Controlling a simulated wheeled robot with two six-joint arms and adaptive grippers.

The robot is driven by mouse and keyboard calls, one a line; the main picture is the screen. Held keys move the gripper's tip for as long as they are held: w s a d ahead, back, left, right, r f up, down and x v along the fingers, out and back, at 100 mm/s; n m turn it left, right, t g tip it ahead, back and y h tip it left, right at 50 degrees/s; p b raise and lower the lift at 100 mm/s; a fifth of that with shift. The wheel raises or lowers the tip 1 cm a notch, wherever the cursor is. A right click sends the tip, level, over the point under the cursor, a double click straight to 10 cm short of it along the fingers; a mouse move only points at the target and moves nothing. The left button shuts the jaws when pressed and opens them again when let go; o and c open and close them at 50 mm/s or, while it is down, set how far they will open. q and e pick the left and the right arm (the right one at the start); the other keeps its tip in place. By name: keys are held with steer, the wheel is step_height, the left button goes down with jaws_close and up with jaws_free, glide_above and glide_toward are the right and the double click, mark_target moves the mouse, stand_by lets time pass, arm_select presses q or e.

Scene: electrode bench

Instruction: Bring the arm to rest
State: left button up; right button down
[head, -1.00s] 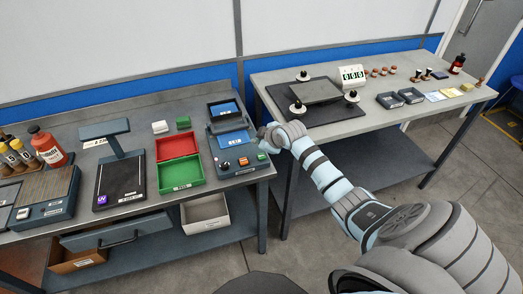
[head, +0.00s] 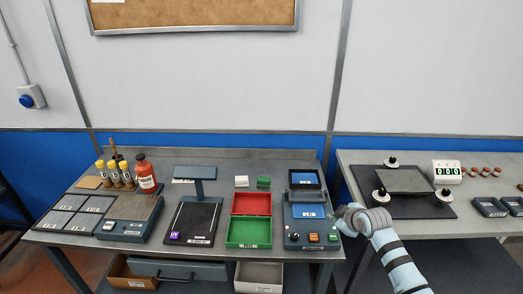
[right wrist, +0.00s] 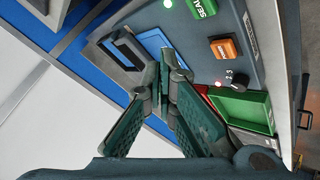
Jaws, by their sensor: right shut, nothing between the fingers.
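My right arm comes in from the lower right in the head view. Its gripper (head: 346,213) is at the right edge of the dark sealing device (head: 305,240) on the left bench; whether it touches the device cannot be told. In the right wrist view the gripper's two fingers (right wrist: 164,80) are shut together with nothing between them. The device's panel (right wrist: 190,35) shows behind them, with a green SEAL button (right wrist: 203,6), an orange button (right wrist: 223,48) and a dark knob (right wrist: 240,80). My left gripper is not in view.
A red and green open box (head: 249,246) stands left of the device. A black-topped stand (head: 192,222), a red bottle (head: 146,175) and capped vials stand further left. The right bench holds a dark mat (head: 410,212) with a plate and a counter (head: 446,172). A gap separates the benches.

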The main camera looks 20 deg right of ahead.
steer(key=s+a+f+m+g, duration=0.1)
steer(key=s+a+f, duration=0.3)
steer(key=s+a, duration=0.25)
steer(key=s+a+f+g, duration=0.2)
steer(key=s+a+f, duration=0.25)
steer(key=s, duration=0.35)
steer(key=s+a+r+m+g, duration=0.1)
steer(key=s+a+m, duration=0.2)
steer(key=s, duration=0.7)
steer(key=s+a+r+m+g, duration=0.1)
steer(key=s+a+m+g, duration=0.15)
steer(key=s, duration=0.85)
step_height(320, 180, down, 20)
steer(key=s+d, duration=0.1)
steer(key=d, duration=0.1)
steer(key=s+f+g, duration=0.1)
steer(key=s+f, duration=1)
steer(key=s, duration=0.2)
steer(key=shift+s+f, duration=0.35)
steer(key=shift+m+g, duration=0.25)
stand_by(1.5)
